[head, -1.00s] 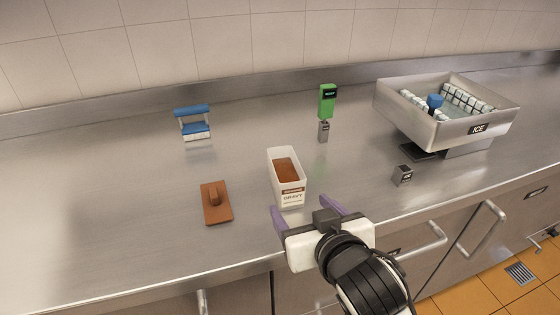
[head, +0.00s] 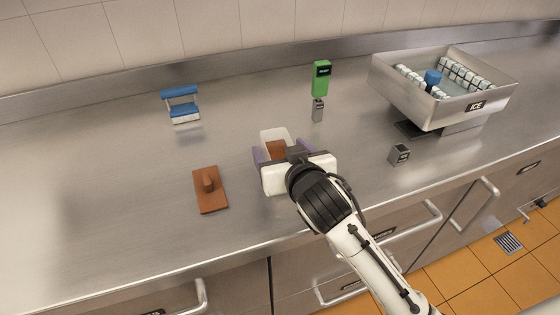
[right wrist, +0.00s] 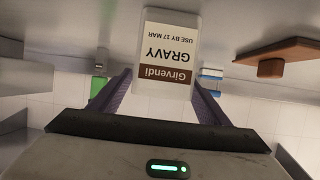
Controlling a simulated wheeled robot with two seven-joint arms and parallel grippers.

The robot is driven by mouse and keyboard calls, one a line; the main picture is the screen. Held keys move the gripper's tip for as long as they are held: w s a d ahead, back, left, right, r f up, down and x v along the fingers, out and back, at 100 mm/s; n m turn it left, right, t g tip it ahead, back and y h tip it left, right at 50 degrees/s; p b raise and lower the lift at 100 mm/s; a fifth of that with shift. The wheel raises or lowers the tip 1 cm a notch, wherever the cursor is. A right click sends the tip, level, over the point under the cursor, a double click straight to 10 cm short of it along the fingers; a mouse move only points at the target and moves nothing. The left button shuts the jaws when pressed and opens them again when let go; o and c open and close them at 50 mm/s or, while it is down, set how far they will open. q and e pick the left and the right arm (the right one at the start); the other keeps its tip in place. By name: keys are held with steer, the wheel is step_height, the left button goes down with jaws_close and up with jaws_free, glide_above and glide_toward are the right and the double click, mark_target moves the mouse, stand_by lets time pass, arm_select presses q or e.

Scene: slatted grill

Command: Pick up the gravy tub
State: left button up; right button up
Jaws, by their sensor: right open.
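The gravy tub (head: 276,138) is a white rectangular tub with brown contents, standing on the steel counter. My right gripper (head: 277,152) is open, with its purple fingers on either side of the tub in the head view. The gripper and wrist hide the tub's front and lower part there. In the right wrist view the tub's label (right wrist: 168,62), reading GRAVY, appears upside down. The right gripper's fingers (right wrist: 163,98) flank the tub there; I cannot tell whether they touch it. My left gripper is not in view.
A brown lid-like slab with a knob (head: 210,190) lies left of the tub. A blue-and-white item (head: 181,104), a green device (head: 320,78) and a small grey block (head: 399,154) stand around. The ICE bin (head: 440,95) is at right. The counter's left is clear.

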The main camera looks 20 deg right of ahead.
steer(key=shift+w+f, duration=0.1)
steer(key=shift+w, duration=0.25)
steer(key=c, duration=1.5)
steer(key=shift+c, duration=0.5)
step_height(320, 180, up, 10)
steer(key=shift+r, duration=0.25)
steer(key=shift+r, duration=2.35)
